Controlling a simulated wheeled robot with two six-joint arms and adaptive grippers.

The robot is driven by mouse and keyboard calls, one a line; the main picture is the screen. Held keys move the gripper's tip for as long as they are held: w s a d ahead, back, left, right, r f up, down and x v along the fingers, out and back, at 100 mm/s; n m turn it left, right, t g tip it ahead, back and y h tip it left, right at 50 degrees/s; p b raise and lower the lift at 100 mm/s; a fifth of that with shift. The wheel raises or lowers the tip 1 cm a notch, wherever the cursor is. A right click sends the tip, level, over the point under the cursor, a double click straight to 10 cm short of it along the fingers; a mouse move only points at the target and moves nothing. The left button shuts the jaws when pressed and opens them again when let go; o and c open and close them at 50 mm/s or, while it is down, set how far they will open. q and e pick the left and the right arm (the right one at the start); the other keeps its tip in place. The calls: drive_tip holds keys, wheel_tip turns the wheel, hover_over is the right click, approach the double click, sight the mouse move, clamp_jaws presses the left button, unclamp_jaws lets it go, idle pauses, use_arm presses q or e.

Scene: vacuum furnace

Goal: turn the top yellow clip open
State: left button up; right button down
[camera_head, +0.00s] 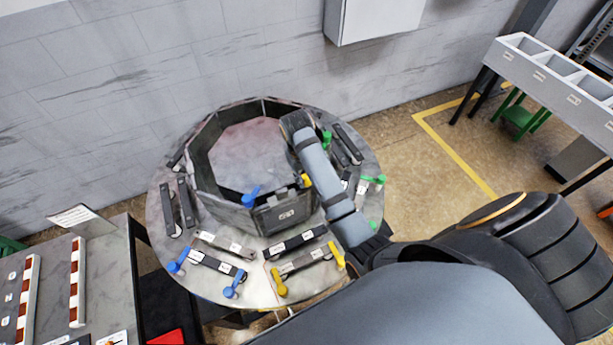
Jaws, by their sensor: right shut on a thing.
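The top yellow clip (306,180) shows as a small patch on the front right rim of the octagonal chamber wall (222,187), beside my right arm's grey link. My right gripper (302,177) is at this clip and shut on it. The link and wrist cover most of the gripper, so its fingers and the clip's exact angle are hard to make out. Two other yellow clips lie lower on the round plate, one at the front (279,283) and one at the right (337,255). My left gripper is not in view.
Blue clips (178,262) and green clips (375,181) sit around the round plate (170,225) with several dark and grey bars. A blue clip (251,197) is also on the chamber wall. A workbench (100,268) stands at left and a bin rack (545,80) at right.

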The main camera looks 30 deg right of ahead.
drive_tip(key=m, duration=0.4)
drive_tip(key=shift+r, duration=0.1)
drive_tip(key=shift+m+g, duration=0.3)
drive_tip(key=shift+m, duration=1.2)
drive_tip(key=shift+w+r, duration=0.1)
drive_tip(key=c, duration=1)
unclamp_jaws()
drive_tip(key=shift+c, duration=0.2)
drive_tip(key=shift+d, duration=0.1)
